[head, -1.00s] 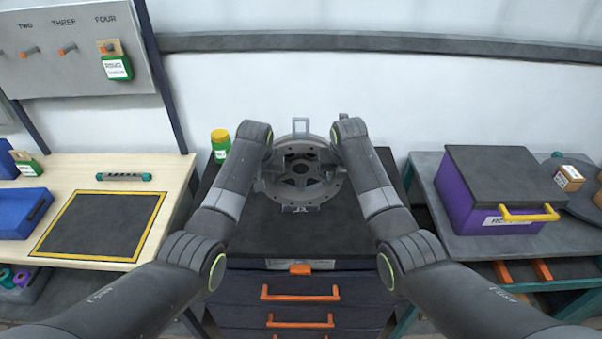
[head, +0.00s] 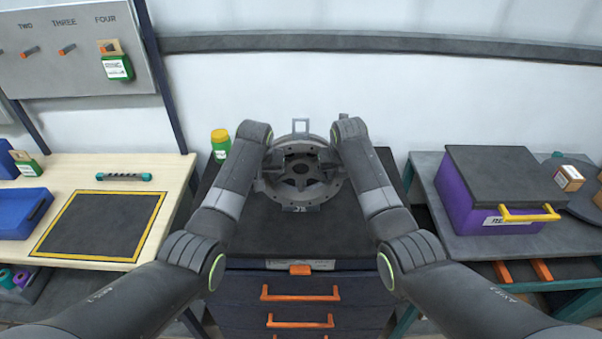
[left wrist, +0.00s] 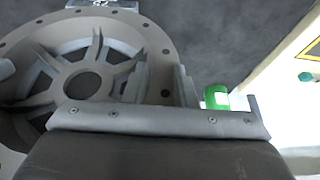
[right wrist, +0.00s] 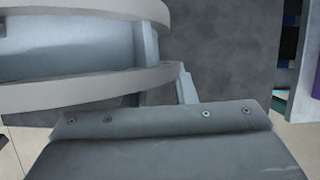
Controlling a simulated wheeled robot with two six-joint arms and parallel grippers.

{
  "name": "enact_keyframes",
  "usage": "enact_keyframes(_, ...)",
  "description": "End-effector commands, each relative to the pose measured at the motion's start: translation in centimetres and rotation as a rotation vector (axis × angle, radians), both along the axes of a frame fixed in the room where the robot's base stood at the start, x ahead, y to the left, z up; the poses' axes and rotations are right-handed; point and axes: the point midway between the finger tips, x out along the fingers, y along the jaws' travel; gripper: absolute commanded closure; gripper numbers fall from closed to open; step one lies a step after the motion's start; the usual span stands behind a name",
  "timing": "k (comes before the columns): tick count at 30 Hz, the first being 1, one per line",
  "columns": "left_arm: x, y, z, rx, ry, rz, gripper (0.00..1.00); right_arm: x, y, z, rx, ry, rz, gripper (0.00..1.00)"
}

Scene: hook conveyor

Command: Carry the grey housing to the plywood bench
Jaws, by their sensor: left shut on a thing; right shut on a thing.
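The grey housing (head: 301,190), a round flanged metal part with a spoked hub, is over the dark top of the drawer cabinet. I cannot tell whether it touches the top. My left gripper (head: 274,158) is shut on its left side and my right gripper (head: 328,156) on its right side; the arms partly hide the fingers. The housing also fills the upper left of the left wrist view (left wrist: 120,35) and of the right wrist view (right wrist: 85,75). The plywood bench (head: 80,172) stands at the left, with a yellow-edged black mat (head: 98,224) on it.
A green jar with a yellow lid (head: 220,146) stands at the cabinet's back left. A teal-ended bar (head: 123,177) and a blue bin (head: 22,212) are on the bench; the mat is bare. A purple box (head: 470,205) sits on the right table.

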Motion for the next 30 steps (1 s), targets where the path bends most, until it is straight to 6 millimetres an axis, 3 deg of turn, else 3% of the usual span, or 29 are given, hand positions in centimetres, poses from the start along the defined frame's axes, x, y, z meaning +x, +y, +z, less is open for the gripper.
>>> enact_keyframes(14,0.1,-0.1,1.0,-0.001,-0.006,0.0,1.0,0.2,0.3,1.2,0.005,-0.01,0.004,1.0)
enact_keyframes(30,0.1,-0.1,4.7,-0.002,-0.005,-0.001,1.0,0.2,0.3,5.0,0.006,-0.01,0.005,1.0)
